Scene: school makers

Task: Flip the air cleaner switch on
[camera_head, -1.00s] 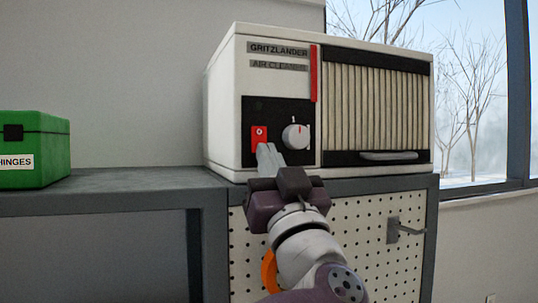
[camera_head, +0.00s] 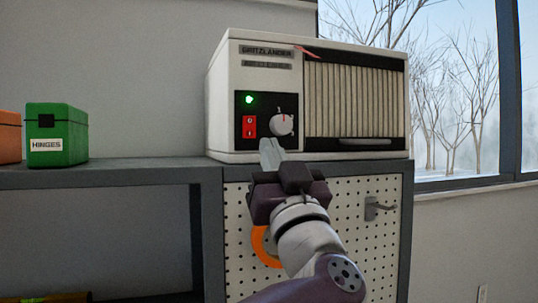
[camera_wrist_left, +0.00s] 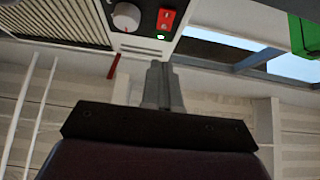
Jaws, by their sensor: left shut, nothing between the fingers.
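The white air cleaner (camera_head: 225,110) stands on the grey shelf, with a black control panel on its left side. Its red rocker switch (camera_head: 249,127) is in full view on that panel, and a green light (camera_head: 249,99) glows above it. A round white knob (camera_head: 282,125) is to the right of the switch. My left gripper (camera_head: 270,150) is shut and empty, its tips below the panel, apart from the switch. In the left wrist view the switch (camera_wrist_left: 166,19) and lit green light (camera_wrist_left: 160,37) show beyond the fingers (camera_wrist_left: 160,70). My right gripper is not in view.
A green box labelled HINGES (camera_head: 57,135) and an orange box (camera_head: 9,137) stand on the shelf (camera_head: 150,172) at left. A white pegboard (camera_head: 350,225) with a hook (camera_head: 378,208) is below the air cleaner. The shelf between box and cleaner is clear.

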